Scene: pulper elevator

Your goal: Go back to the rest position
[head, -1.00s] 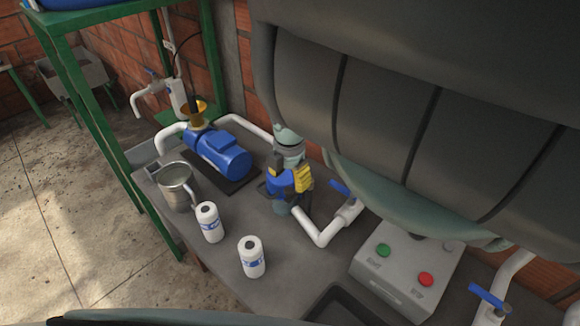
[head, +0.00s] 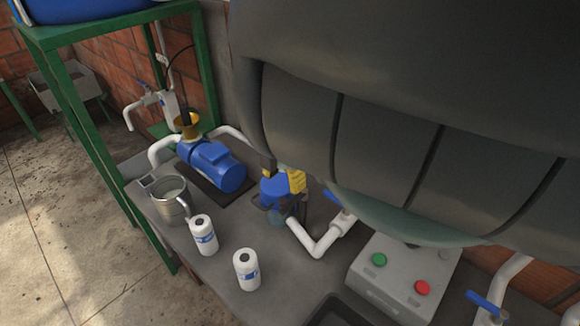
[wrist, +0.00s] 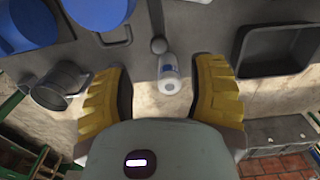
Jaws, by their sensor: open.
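My gripper (head: 288,186) shows partly in the head view, over the grey worktop (head: 232,284), with its upper part hidden behind my large dark arm link. In the wrist view its two yellow-padded fingers (wrist: 163,72) stand wide apart with nothing gripped between them.
A metal jug (head: 171,201) and a blue motor pump (head: 213,164) stand left of my gripper. White pipe (head: 318,246) and a control box with green and red buttons (head: 400,284) are to the right. A dark tray (wrist: 241,52) and a green frame (head: 92,135) are nearby.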

